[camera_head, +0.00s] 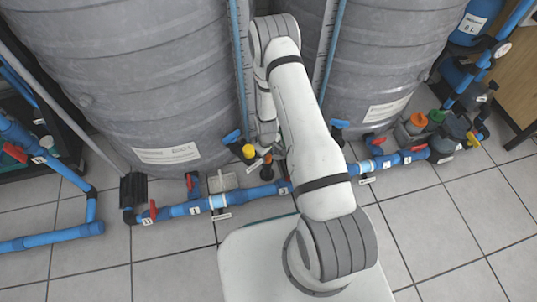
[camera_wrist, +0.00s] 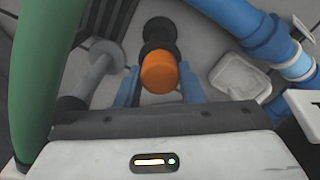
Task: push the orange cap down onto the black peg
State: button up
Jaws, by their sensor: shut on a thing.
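The orange cap (camera_wrist: 160,74) is between the two blue fingers of my gripper (camera_wrist: 159,70) in the wrist view, and the gripper is shut on it. The black peg (camera_wrist: 159,32) shows just beyond the cap, roughly in line with it. The cap hides the near end of the peg, so I cannot tell how far the cap sits on it. In the head view the orange cap (camera_head: 267,158) shows small above the black peg (camera_head: 267,172), beside my forearm. My gripper is hard to make out there.
A blue pipe (camera_head: 241,197) with red valve handles runs along the floor. A yellow-topped part (camera_head: 248,152) is left of the cap. Large grey tanks (camera_head: 150,90) stand behind. A grey flanged post (camera_wrist: 101,70), a green curved tube (camera_wrist: 45,70) and a white tray (camera_wrist: 240,78) are close by.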

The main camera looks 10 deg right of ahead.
jog(key=shift+f, duration=0.15)
jog(key=o, duration=1)
notch_tip(320, 180, up, 8)
jog(key=p, duration=0.3)
